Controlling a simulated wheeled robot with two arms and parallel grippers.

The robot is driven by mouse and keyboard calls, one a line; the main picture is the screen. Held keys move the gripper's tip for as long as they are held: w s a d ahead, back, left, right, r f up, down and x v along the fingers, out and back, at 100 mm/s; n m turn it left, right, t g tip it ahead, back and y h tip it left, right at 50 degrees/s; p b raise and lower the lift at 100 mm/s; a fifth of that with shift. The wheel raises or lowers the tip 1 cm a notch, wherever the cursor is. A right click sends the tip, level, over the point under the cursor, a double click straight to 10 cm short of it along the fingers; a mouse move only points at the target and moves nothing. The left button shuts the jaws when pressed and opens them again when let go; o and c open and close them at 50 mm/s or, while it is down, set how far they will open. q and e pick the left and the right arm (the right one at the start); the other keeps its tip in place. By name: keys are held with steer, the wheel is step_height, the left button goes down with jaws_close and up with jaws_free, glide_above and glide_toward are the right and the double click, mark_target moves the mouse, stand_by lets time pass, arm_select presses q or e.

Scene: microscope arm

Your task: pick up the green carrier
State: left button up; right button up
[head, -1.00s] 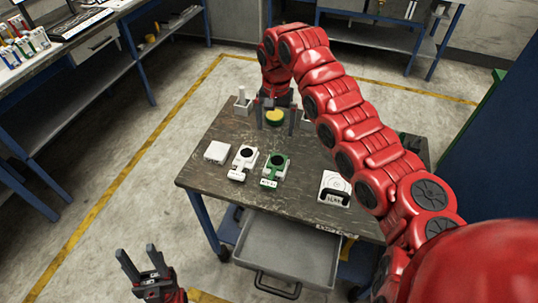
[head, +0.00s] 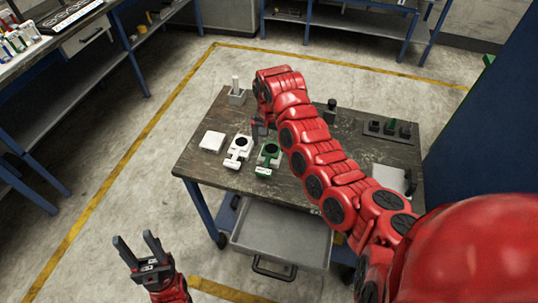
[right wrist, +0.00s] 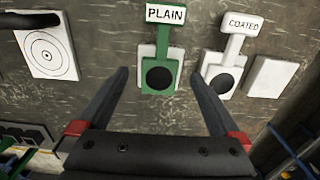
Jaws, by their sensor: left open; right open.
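The green carrier (head: 268,156) lies on the dark tabletop, partly behind my right arm. In the right wrist view the green carrier (right wrist: 161,52) shows a PLAIN label and a dark round centre on a white base. My right gripper (right wrist: 160,75) is open and empty, with one finger on each side of the carrier as seen from the wrist. I cannot tell its height above the carrier. In the head view the right gripper (head: 262,130) is largely hidden by its arm. My left gripper (head: 135,240) is open and empty, off the table's front left.
A white carrier (head: 239,150) labelled COATED (right wrist: 243,23) lies close beside the green one. A white block (head: 212,141) sits further left. A target plate (right wrist: 47,52) lies on the other side. A white post holder (head: 236,95) and a black rack (head: 390,131) stand toward the back.

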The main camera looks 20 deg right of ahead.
mark_target(269, 155)
steer(key=f+p, duration=0.1)
steer(key=f, duration=0.1)
steer(key=f+p, duration=0.1)
steer(key=shift+s+a+f, duration=0.2)
steer(key=shift+f, duration=0.7)
steer(key=c, duration=1.4)
